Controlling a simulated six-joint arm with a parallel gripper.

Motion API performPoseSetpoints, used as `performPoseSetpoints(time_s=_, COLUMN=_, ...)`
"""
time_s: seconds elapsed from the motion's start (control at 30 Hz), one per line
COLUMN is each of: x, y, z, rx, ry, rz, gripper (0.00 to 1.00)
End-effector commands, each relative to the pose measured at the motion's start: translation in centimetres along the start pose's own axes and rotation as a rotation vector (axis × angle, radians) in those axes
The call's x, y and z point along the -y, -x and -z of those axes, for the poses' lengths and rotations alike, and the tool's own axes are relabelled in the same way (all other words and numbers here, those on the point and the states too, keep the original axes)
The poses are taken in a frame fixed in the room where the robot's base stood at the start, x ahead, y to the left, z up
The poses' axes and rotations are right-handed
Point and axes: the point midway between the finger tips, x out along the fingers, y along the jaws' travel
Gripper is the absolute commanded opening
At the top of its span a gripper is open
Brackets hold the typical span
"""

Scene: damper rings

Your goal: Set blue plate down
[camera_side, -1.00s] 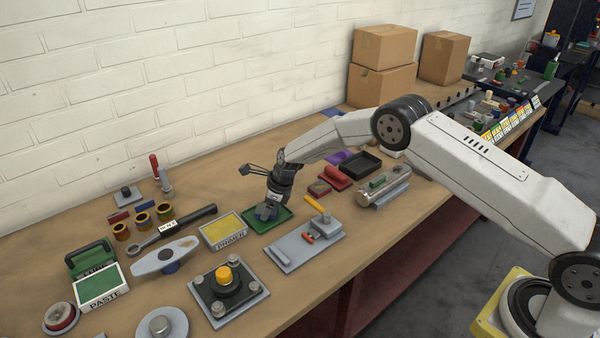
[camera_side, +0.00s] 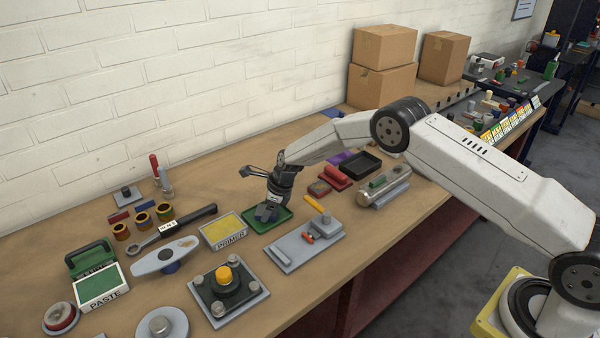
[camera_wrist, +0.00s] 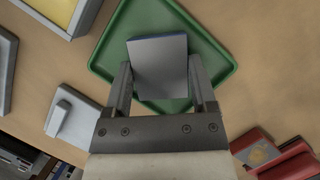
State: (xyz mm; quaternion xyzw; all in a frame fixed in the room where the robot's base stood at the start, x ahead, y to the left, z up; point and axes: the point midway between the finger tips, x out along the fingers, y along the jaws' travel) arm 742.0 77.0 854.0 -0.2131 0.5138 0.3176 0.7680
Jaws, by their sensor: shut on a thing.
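The blue plate (camera_wrist: 160,67) shows in the wrist view as a small block with a grey top and a thin blue edge. My gripper (camera_wrist: 160,84) is shut on it, one finger at each side. The plate is over the middle of the green tray (camera_wrist: 117,45), whose rim surrounds it. In the side view my gripper (camera_side: 267,212) points down inside the green tray (camera_side: 284,222), very low. Its fingers mostly hide the plate there. I cannot tell whether the plate touches the tray floor.
The yellow-topped PRIMER box (camera_side: 223,230) stands close at the left of the tray. A grey fixture plate (camera_side: 290,253) with a yellow-handled tool lies in front. Red blocks (camera_side: 334,176) and a black tray (camera_side: 360,163) are to the right. Bare bench lies behind the tray.

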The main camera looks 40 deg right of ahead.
Motion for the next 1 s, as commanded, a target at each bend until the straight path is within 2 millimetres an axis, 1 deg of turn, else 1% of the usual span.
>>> performPoseSetpoints(time_s=0.03, x=0.1, y=0.0, z=-0.1, rx=0.003, ry=0.0, rz=0.002, gripper=0.0)
performPoseSetpoints(time_s=0.07, x=0.1, y=0.1, z=-0.1, rx=0.003, ry=0.0, rz=0.002, gripper=0.79)
performPoseSetpoints(time_s=0.1, x=0.1, y=0.1, z=-0.1, rx=0.003, ry=0.0, rz=0.002, gripper=0.92)
performPoseSetpoints(time_s=0.13, x=0.1, y=0.0, z=-0.1, rx=0.002, ry=0.0, rz=0.002, gripper=1.0)
performPoseSetpoints(time_s=0.37, x=0.0, y=-0.1, z=0.1, rx=-0.001, ry=0.0, rz=-0.001, gripper=1.0)
performPoseSetpoints(time_s=0.57, x=0.0, y=0.3, z=0.0, rx=0.0, ry=0.0, rz=0.0, gripper=1.0)
performPoseSetpoints(time_s=0.77, x=0.0, y=1.6, z=0.0, rx=0.001, ry=0.0, rz=0.0, gripper=1.0)
performPoseSetpoints(time_s=1.0, x=0.1, y=4.2, z=-0.1, rx=0.002, ry=-0.001, rz=0.002, gripper=1.0)
